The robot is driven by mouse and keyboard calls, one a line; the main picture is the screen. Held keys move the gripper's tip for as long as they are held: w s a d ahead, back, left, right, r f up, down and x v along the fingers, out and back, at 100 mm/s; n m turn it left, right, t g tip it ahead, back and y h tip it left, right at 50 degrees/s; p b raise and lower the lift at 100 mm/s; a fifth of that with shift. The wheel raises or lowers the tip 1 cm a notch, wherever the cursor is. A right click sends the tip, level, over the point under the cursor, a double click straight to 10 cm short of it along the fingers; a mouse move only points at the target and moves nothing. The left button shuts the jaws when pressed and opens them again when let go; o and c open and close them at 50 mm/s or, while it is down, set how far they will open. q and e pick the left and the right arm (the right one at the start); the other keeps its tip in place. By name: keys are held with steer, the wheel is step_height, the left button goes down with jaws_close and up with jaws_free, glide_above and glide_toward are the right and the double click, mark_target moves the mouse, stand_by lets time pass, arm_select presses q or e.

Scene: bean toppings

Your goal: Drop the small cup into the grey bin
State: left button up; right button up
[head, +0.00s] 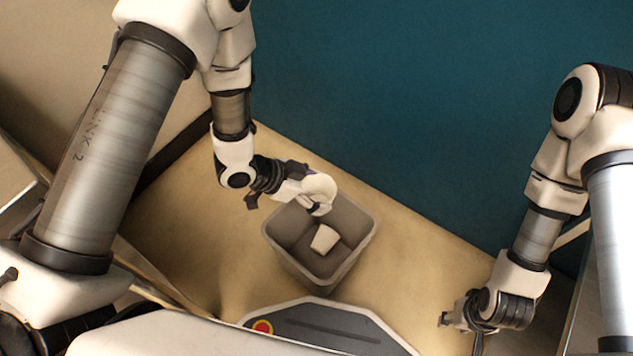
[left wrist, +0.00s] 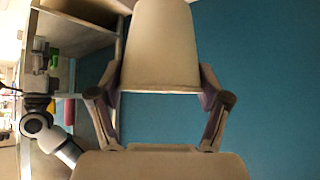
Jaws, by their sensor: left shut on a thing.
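My left gripper (head: 312,204) is shut on a small cream-white cup (head: 320,186) and holds it over the back part of the grey bin (head: 278,258). In the left wrist view the cup (left wrist: 160,45) sits between the two fingers of my left gripper (left wrist: 160,92). Another small white cup (head: 325,238) lies inside the bin, apart from the held one. My right gripper (head: 460,316) is low at the right, away from the bin; its fingers are too small and dark to tell whether they are open.
The bin stands on a tan surface (head: 415,260) with free room to its left and right. A teal wall (head: 400,100) rises behind it. In the left wrist view a shelf (left wrist: 75,32) with small items stands at the left.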

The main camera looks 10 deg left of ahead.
arm_select(q)
step_height(320, 180, down, 6)
steer(key=b, duration=0.6)
steer(key=shift+r, duration=0.1)
steer(key=o, duration=0.7)
step_height(320, 180, up, 10)
